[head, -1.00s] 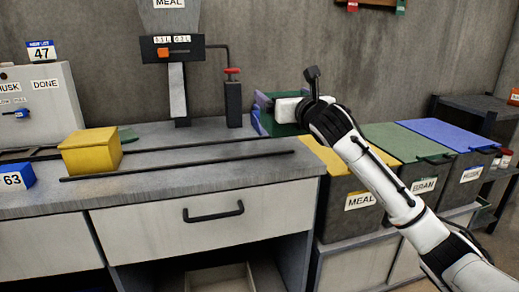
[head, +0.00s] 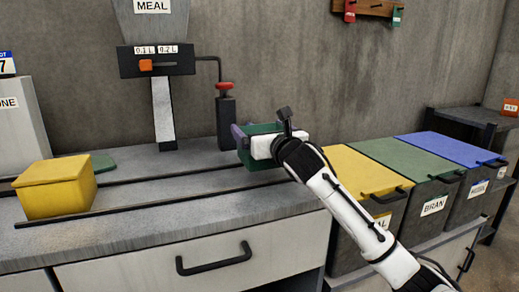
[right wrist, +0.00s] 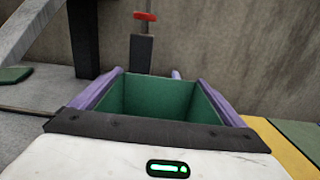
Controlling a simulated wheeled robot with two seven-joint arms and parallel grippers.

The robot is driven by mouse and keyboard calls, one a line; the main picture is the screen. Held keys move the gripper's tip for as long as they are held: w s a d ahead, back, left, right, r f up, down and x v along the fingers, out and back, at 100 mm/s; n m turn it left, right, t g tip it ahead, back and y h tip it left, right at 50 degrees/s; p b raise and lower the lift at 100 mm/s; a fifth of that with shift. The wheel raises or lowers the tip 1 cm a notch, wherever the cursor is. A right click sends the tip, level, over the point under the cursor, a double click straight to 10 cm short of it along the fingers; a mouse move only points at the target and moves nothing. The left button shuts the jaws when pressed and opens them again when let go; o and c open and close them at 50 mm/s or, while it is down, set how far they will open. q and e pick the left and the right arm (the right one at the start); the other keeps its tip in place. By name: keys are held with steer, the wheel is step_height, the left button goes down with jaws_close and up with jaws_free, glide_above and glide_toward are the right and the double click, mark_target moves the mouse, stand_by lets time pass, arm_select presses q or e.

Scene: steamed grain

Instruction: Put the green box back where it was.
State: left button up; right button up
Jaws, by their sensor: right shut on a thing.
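My right gripper (head: 262,146) is shut on the green box (head: 256,162), with its purple fingers along two sides. The box is at the right end of the grey counter (head: 160,208), right of the black post with the red knob. I cannot tell whether it touches the counter. In the right wrist view the green box (right wrist: 158,99) is open at the top and its inside looks empty. A flat green piece (head: 103,162) lies on the counter behind the yellow box (head: 57,190). My left gripper is not in view.
A black post with a red knob (head: 225,115) and the meal dispenser (head: 157,61) stand at the back. Two dark rails (head: 165,196) run along the counter. Lidded bins in yellow (head: 352,170), green (head: 405,158) and blue (head: 450,146) stand at the right. Mid-counter is clear.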

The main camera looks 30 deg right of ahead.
step_height(320, 180, down, 4)
steer(key=shift+r+b, duration=0.15)
steer(key=shift+b, duration=0.55)
steer(key=o, duration=1.8)
steer(key=shift+c, duration=0.2)
steer(key=shift+s, duration=0.1)
steer(key=p+v, duration=0.1)
steer(key=v, duration=1)
steer(key=shift+s+a+p, duration=0.15)
steer(key=shift+s+p, duration=0.2)
